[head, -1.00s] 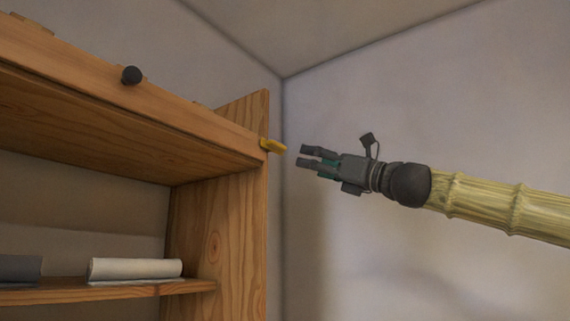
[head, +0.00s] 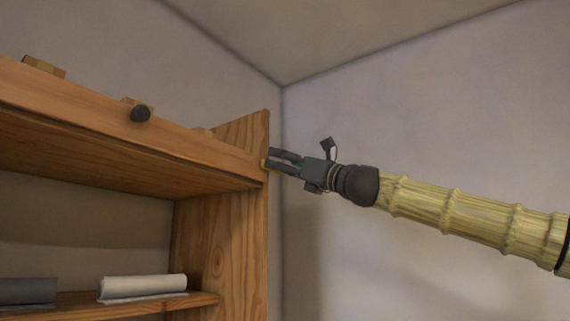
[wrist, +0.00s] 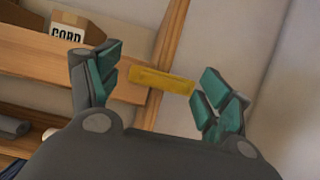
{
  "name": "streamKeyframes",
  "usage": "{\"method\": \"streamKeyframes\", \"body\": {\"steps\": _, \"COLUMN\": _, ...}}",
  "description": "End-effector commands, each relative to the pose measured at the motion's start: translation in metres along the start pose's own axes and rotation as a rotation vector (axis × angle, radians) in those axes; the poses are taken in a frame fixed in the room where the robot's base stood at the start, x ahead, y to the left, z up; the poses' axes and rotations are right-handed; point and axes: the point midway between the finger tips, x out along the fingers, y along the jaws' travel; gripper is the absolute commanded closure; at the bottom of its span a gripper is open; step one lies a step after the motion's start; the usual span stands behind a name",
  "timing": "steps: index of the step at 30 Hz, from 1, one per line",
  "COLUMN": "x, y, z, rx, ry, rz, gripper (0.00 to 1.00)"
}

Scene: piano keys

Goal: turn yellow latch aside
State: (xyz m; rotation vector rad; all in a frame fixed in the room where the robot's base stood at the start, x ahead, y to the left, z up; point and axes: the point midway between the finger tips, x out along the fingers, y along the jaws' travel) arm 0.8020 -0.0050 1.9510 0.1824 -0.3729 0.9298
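The yellow latch (wrist: 163,80) sits at the right end of the wooden cabinet's front board. In the wrist view it lies between my two fingers, slightly tilted, its right end close to the right finger; I cannot tell whether they touch. In the head view only a small bit of the latch (head: 263,164) shows beside my fingertips. My gripper (wrist: 160,72) is open, with a finger on either side of the latch. In the head view my gripper (head: 271,160) is at the cabinet's right upright.
The wooden cabinet (head: 236,248) fills the left side. A black knob (head: 140,114) sticks out of its front board. A pale roll (head: 143,287) and a grey roll (head: 27,291) lie on the lower shelf. A cardboard box (wrist: 72,27) stands on top. Space right of the cabinet is clear.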

Motion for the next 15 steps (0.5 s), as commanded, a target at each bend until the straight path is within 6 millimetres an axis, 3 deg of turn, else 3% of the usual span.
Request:
{"method": "streamKeyframes", "body": {"steps": 4, "x": 0.0020, "y": -0.0041, "z": -0.0057, "rx": 0.003, "ry": 0.004, "rz": -0.001, "gripper": 0.21}}
{"method": "streamKeyframes", "body": {"steps": 11, "x": 0.0017, "y": -0.0042, "z": -0.0050, "rx": 0.003, "ry": 0.004, "rz": -0.002, "gripper": 0.63}}
{"method": "streamKeyframes", "body": {"steps": 15, "x": 0.0011, "y": -0.0040, "z": -0.0029, "rx": 0.002, "ry": 0.001, "rz": -0.002, "gripper": 0.67}}
